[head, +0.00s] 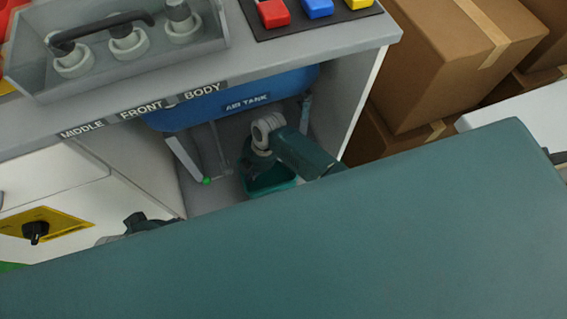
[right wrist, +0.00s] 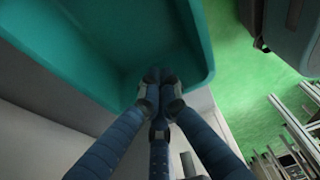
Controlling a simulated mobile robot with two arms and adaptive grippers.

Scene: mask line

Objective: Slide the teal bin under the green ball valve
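The teal bin (head: 283,185) is in the open bay under the blue tank, partly hidden by my right arm and the large teal surface in front. My right gripper (head: 257,167) is down at the bin. In the right wrist view its fingers (right wrist: 158,82) are drawn together, tips overlapping the near rim and inside of the bin (right wrist: 95,50); I see no bin wall clearly pinched between them. A small green part (head: 207,181), likely the green ball valve, is low in the bay, left of the bin. A dark part of my left arm (head: 140,222) shows at lower left; its fingers are not clear.
The blue air tank (head: 225,103) hangs above the bin, with pale legs (head: 186,158) beside the green part. The bay's right wall (head: 358,105) limits room there. Cardboard boxes (head: 430,70) stand at right. A tray of grey fittings (head: 120,50) is on top.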

